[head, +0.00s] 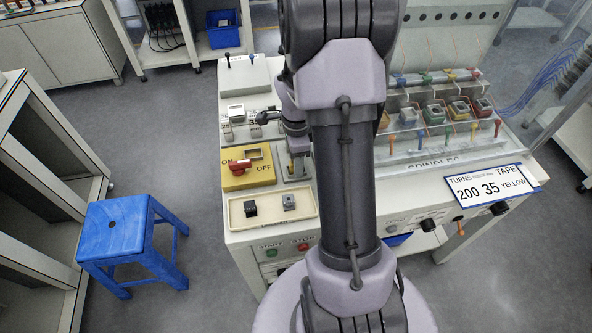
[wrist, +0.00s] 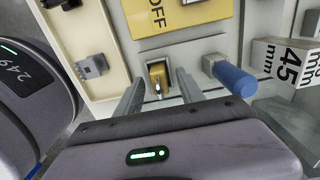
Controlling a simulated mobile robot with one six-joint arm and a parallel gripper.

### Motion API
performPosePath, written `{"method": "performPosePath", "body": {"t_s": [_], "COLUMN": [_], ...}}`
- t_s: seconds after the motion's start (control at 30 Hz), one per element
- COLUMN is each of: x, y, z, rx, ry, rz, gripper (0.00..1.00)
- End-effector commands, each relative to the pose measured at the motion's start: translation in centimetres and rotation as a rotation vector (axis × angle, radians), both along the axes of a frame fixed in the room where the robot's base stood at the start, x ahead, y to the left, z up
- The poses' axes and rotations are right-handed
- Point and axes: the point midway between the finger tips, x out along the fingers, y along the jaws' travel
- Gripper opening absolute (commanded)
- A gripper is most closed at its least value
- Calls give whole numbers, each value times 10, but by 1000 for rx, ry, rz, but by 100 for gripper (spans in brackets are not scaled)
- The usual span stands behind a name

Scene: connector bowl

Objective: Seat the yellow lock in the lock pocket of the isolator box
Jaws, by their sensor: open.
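The yellow lock (wrist: 157,71) stands in a light grey holder in the wrist view, small, yellow, with a metal part on its near side. My gripper (wrist: 160,79) is open, with one finger on each side of the lock and gaps between. I cannot tell how far the fingertips are above the holder. The yellow isolator box (head: 247,177), marked ON and OFF with a red handle, is left of my gripper in the head view. A dark-edged recess shows on its top, right of the handle. The box's OFF side (wrist: 190,14) shows at the wrist view's top.
A cream tray (head: 234,217) with a black block (head: 250,208) and a grey block (head: 289,202) lies in front of the box. A blue-handled peg (wrist: 234,78) and a white 45 mm block (wrist: 283,61) are right of the lock in the wrist view.

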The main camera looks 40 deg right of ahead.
Motion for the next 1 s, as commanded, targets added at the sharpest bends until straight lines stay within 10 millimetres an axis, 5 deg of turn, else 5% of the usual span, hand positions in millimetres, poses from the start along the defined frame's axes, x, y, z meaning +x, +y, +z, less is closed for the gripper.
{"method": "performPosePath", "body": {"t_s": [0.17,0.4,0.77,1.0], "x": [0,0,0,0], "y": [0,0,0,0], "z": [1,1,3,33], "rx": [-1,-1,-1,-1], "ry": [-1,-1,-2,-2], "rz": [0,0,1,1], "gripper": [44,0,0,0]}}
